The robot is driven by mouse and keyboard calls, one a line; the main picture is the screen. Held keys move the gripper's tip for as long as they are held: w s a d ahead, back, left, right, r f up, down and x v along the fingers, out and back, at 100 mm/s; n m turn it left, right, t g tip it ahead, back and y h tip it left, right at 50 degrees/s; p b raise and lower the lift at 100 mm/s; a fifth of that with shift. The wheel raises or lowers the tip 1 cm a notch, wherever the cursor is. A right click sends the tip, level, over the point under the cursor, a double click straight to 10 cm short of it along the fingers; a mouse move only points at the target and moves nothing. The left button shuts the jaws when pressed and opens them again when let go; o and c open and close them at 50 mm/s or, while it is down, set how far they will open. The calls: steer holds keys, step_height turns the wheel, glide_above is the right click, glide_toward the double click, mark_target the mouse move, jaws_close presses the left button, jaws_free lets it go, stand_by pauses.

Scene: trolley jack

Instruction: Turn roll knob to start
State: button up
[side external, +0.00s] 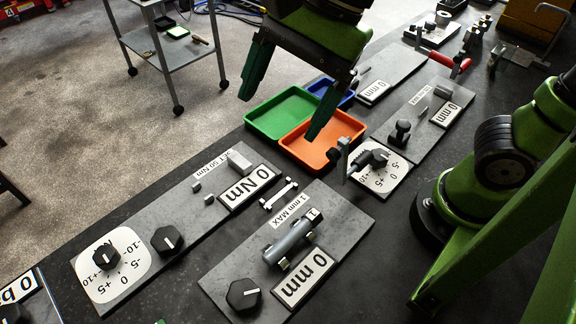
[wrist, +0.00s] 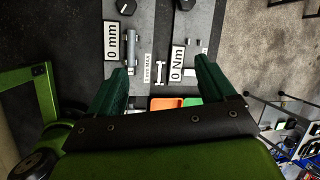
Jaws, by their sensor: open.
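Several black knobs sit on grey panels, and I cannot read which one is the roll knob. One knob (side external: 106,257) stands on a white dial marked -10 to +10 at the lower left. A hexagonal knob (side external: 167,240) with a white line is beside it. Another hexagonal knob (side external: 243,294) is on the front panel; a knob also shows in the wrist view (wrist: 125,6). A second white dial (side external: 366,184) is at right, with a dark fitting over it. My gripper (side external: 279,117) is open and empty above the trays, apart from every knob; its fingers also show in the wrist view (wrist: 163,66).
A green tray (side external: 258,115) and an orange tray (side external: 290,143) lie below my gripper, with a blue tray (side external: 347,100) behind. A grey cylinder (side external: 290,240) lies on the front panel near a "0 mm" plate (side external: 304,278). A trolley (side external: 180,60) stands on the floor at left.

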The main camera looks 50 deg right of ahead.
steer(key=s+a+m+g, duration=0.2)
steer(key=s+a+m, duration=0.15)
steer(key=a, duration=0.35)
glide_toward(244, 293)
steer(key=x, duration=0.8)
steer(key=shift+a+f, duration=0.1)
steer(key=shift+f, duration=0.3)
steer(key=c, duration=1.1)
steer(key=shift+o, duration=0.2)
